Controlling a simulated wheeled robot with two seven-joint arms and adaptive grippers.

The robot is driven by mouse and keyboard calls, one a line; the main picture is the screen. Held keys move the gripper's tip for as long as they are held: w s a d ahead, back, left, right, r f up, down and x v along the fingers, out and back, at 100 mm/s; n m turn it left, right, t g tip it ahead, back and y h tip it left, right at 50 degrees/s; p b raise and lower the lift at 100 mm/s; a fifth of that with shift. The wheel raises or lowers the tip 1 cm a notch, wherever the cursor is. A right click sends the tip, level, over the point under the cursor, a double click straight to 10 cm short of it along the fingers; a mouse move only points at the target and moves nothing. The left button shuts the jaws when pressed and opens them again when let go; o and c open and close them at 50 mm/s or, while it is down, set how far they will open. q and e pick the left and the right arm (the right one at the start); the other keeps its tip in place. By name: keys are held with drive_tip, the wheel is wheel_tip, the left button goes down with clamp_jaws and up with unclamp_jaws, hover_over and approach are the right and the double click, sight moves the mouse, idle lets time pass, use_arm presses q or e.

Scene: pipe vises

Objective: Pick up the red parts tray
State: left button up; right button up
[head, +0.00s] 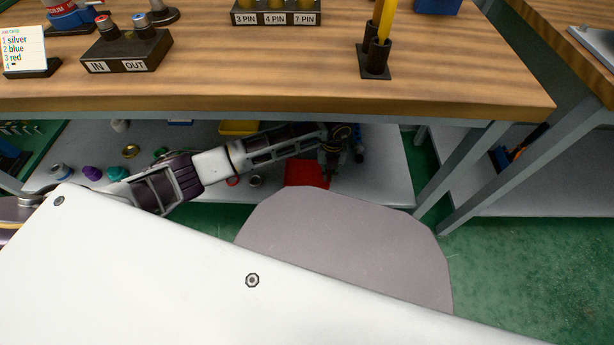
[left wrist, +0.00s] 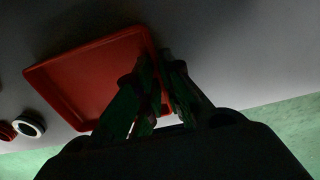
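The red parts tray (head: 306,172) lies on the lower shelf under the workbench, partly hidden by my left gripper and my own body. In the left wrist view the tray (left wrist: 88,75) shows as a shallow red square with a raised rim. My left gripper (head: 334,168) is at the tray's right side. In the left wrist view its two fingers (left wrist: 160,62) stand close together, one on each side of the tray's right rim. The picture is too dark to tell whether they press on the rim. My right gripper is not in view.
The workbench top (head: 330,92) hangs over the shelf (head: 385,185). A yellow bin (head: 238,128) stands behind my left arm. Small rings and purple and teal parts (head: 92,173) lie left on the shelf. A bench leg (head: 450,175) stands to the right.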

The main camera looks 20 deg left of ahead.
use_arm(q)
drive_tip(key=shift+c, duration=0.4)
clamp_jaws()
idle(0.4)
